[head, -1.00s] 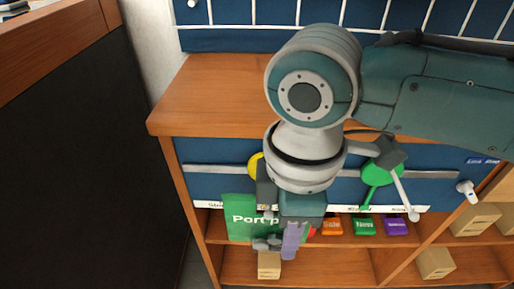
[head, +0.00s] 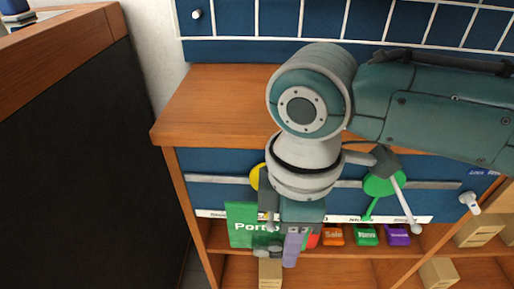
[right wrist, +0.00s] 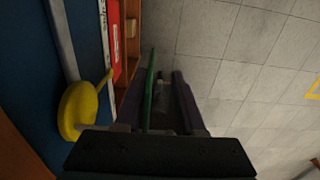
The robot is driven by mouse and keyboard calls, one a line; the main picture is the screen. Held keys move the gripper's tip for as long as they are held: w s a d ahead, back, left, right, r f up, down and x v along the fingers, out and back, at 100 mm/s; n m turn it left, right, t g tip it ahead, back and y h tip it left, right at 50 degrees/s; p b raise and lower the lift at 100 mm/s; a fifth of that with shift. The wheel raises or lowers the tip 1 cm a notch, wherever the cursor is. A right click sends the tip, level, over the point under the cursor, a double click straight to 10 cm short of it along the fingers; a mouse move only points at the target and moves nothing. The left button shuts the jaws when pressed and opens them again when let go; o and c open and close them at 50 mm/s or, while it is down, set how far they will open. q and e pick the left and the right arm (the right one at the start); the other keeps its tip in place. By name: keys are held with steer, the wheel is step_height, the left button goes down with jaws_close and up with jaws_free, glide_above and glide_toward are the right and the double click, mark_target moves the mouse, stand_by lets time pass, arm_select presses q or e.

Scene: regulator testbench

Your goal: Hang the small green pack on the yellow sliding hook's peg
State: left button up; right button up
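The yellow sliding hook (head: 255,177) sits on the pale rail, partly hidden behind my right arm. In the right wrist view the yellow hook (right wrist: 80,110) shows as a round disc with a peg (right wrist: 105,80) sticking out. The green pack (head: 240,226), with white lettering, is upright in front of the shelf front, below the hook. My right gripper (head: 280,248) is at the pack and covers part of it. In the right wrist view the pack (right wrist: 151,88) is edge-on between the purple fingers, apart from the peg. My left gripper is out of view.
A green hook (head: 380,184) with a pale peg is on the same rail to the right. Orange (head: 333,235), green (head: 366,235) and purple (head: 398,234) bins line the shelf below. Cardboard boxes (head: 480,230) stand at right. A dark partition (head: 80,160) fills the left.

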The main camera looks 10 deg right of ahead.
steer(key=o, duration=0.4)
steer(key=shift+r, duration=0.1)
steer(key=s+a+r+m+t+y+p, duration=0.1)
steer(key=s+a+r+m+p, duration=0.1)
steer(key=r+p, duration=0.6)
steer(key=s+a+r+m+y+p, duration=0.1)
steer(key=s+r+p, duration=0.1)
steer(key=r+p, duration=0.6)
steer(key=s+a+r+m+t+y+p, duration=0.1)
steer(key=s+a+r+m+p, duration=0.15)
steer(key=r+p, duration=0.55)
steer(key=s+d+r+m+t+h+p, duration=0.1)
steer(key=s+d+r+m+p, duration=0.3)
steer(key=d+r+p, duration=0.3)
steer(key=s+d+r+m+t+h+p, duration=0.1)
steer(key=s+d+r+m+h+p, duration=0.25)
steer(key=d+r, duration=0.5)
step_height(320, 180, up, 38)
steer(key=a+y+p, duration=0.1)
steer(key=p, duration=3.7)
steer(key=shift+a+r+y, duration=0.2)
steer(key=shift+y, duration=0.15)
